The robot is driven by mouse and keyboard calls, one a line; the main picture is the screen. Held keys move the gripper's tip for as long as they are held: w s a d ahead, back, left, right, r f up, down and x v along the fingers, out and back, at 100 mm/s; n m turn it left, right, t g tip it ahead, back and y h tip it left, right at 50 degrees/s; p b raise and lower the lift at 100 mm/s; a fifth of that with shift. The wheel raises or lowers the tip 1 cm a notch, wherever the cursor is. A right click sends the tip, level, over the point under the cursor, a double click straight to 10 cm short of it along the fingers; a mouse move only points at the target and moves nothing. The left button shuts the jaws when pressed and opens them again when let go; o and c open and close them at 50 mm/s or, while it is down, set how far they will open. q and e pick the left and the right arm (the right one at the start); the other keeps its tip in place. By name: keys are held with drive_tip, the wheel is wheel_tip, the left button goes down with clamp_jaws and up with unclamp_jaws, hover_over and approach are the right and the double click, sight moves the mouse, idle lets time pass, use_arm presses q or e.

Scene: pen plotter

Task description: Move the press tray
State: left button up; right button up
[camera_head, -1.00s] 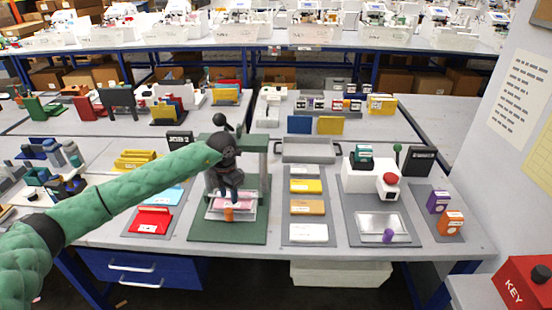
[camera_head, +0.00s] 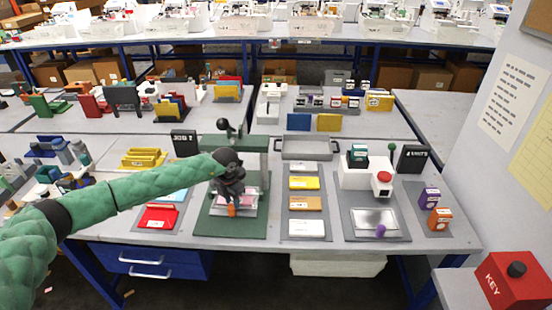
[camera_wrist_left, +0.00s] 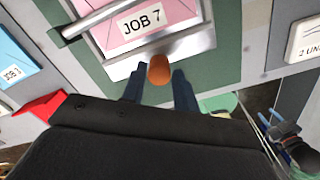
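The press tray (camera_head: 249,209) is a pale metal plate at the front of the green press (camera_head: 265,150). A pink card marked JOB 7 (camera_wrist_left: 150,22) lies on it in the left wrist view. An orange knob (camera_wrist_left: 159,69) stands at the tray's front edge. My left gripper (camera_head: 231,203) is directly over the knob. In the left wrist view its two dark fingers (camera_wrist_left: 157,82) are open, one on each side of the knob, with a visible gap on both sides. My right gripper is not in view.
Farther right is a white machine (camera_head: 362,173) with a red button. The table's front edge is close.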

use_arm(q)
drive_tip(key=s+f, duration=0.1)
drive_tip(key=s+f+p, duration=0.1)
drive_tip(key=s, duration=0.1)
drive_tip(key=s+f+p, duration=0.1)
drive_tip(key=s, duration=0.1)
drive_tip(key=shift+a+f, duration=0.3)
drive_tip(key=shift+s+p, duration=0.4)
drive_tip(key=shift+s, duration=0.05)
drive_tip(key=shift+d+r+b, duration=0.1)
drive_tip(key=shift+r+b, duration=0.05)
drive_tip(key=shift+b, duration=0.5)
drive_tip(key=shift+w+r+b, duration=0.3)
drive_tip(key=shift+r+b, duration=0.15)
drive_tip(key=shift+r, duration=0.2)
drive_tip(key=d+r+n+h+b, duration=0.1)
drive_tip(key=d+r+n+h, duration=0.4)
drive_tip(key=d+r, duration=0.3)
drive_tip(key=w+d+r+n+t+h, duration=0.1)
drive_tip(key=d+r+n+h, duration=0.4)
drive_tip(key=r, duration=0.9)
drive_tip(key=d+n, duration=0.1)
drive_tip(key=d, duration=0.2)
drive_tip(key=shift+w+d+r+n+b, duration=0.15)
drive_tip(key=shift+d+r+n+b, duration=0.15)
drive_tip(key=shift+b, duration=0.1)
